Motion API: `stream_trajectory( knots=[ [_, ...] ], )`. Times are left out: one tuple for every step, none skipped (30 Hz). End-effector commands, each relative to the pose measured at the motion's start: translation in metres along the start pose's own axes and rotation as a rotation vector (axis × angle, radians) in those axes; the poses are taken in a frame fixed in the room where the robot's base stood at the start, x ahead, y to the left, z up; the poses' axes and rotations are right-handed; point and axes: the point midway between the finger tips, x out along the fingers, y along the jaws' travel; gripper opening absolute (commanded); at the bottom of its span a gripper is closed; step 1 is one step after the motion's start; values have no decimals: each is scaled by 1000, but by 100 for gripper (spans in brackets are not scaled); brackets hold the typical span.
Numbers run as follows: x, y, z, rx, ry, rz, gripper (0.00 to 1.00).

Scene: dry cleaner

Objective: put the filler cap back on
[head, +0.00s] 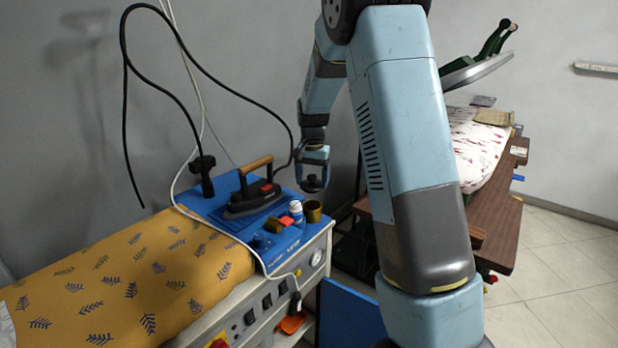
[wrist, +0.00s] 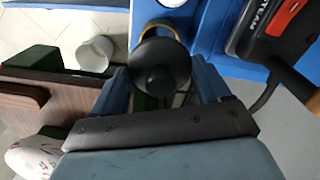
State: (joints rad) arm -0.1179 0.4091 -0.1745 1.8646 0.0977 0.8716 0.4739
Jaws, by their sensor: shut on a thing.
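The black filler cap (head: 312,184) is round with a raised knob. My gripper (head: 313,176) is shut on it and holds it in the air at the right end of the ironing unit. In the wrist view my gripper (wrist: 163,76) has the cap (wrist: 158,70) between its fingers. A brass-coloured, open-topped round neck (head: 313,210) stands on the blue top just below the cap, with a gap between them. In the wrist view the neck's rim (wrist: 163,24) shows partly behind the cap; the rest is hidden.
A steam iron (head: 252,198) rests on the blue top (head: 218,207) left of the neck. A black cable loops above. A white bin (wrist: 95,53) shows below.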

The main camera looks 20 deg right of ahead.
Motion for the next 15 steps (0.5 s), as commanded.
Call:
stream_trajectory(
  knots=[
    [4, 0, 0, 0, -2, 1, 46],
    [7, 0, 1, 0, -2, 1, 46],
    [10, 0, 1, 0, -2, 1, 46],
    [12, 0, 1, 0, -2, 1, 46],
    [14, 0, 1, 0, -2, 1, 46],
    [18, 0, 1, 0, -2, 1, 46],
    [20, 0, 1, 0, -2, 1, 46],
    [23, 0, 1, -1, -2, 1, 46],
    [26, 0, 1, -1, -3, 1, 46],
    [28, 0, 1, -1, -2, 1, 46],
    [31, 0, 1, -1, -2, 1, 46],
    [34, 0, 1, -1, -1, 0, 46],
    [36, 0, 1, -1, -2, 1, 46],
    [38, 0, 1, -1, -2, 1, 46],
    [41, 0, 1, -1, -2, 1, 46]
  ],
)
